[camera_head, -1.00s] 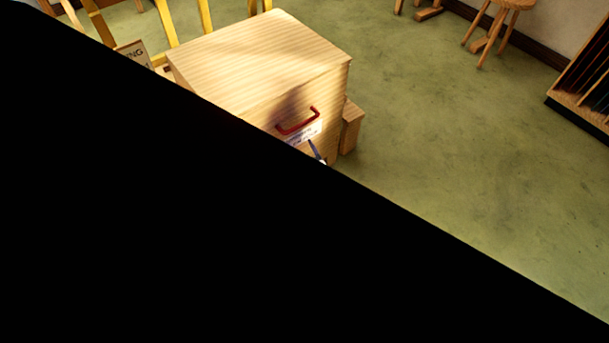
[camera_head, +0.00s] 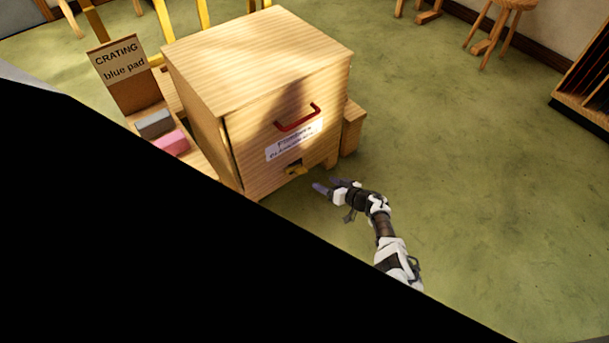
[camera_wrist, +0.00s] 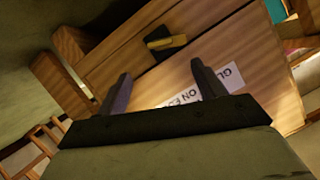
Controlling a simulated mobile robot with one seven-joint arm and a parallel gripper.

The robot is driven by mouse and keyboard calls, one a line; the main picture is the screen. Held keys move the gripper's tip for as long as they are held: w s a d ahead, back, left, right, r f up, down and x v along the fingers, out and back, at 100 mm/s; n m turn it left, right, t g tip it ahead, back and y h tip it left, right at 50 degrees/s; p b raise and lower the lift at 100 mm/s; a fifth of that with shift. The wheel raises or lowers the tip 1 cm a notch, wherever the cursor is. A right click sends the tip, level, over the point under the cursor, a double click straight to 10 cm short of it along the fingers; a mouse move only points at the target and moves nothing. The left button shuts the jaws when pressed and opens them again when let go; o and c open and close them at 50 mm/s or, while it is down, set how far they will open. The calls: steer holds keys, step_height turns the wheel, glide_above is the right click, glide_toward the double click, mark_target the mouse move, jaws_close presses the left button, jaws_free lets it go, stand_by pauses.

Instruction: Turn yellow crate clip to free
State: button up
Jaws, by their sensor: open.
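The yellow clip (camera_head: 296,169) is on the lower front of the wooden crate (camera_head: 230,118), below the white label and the red handle. In the wrist view the clip (camera_wrist: 160,43) is a short yellow bar on a dark plate, beyond my fingertips. My gripper (camera_head: 320,188) is in front of the crate's lower front, to the right of the clip and apart from it. In the wrist view my gripper (camera_wrist: 160,85) has its two fingers spread, with nothing between them but the crate front behind.
The red handle (camera_head: 298,118) sticks out of the crate front above the label (camera_head: 294,140). A "CRATING blue pad" sign (camera_head: 120,62), a grey block (camera_head: 155,123) and a pink block (camera_head: 171,143) are at the left. Green floor (camera_head: 450,160) is clear at the right. Black covers the lower left.

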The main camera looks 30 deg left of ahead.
steer(key=b+x, duration=0.8)
steer(key=x, duration=0.4)
steer(key=shift+a, duration=0.1)
steer(key=shift+c, duration=0.3)
steer(key=c, duration=0.9)
steer(key=shift+s+n+t+h+p, duration=0.15)
steer(key=shift+n+t+h+p, duration=0.35)
steer(key=shift+n+t+p, duration=0.7)
steer(key=shift+c, duration=0.2)
steer(key=shift+n+g+p, duration=0.3)
steer(key=o, duration=1)
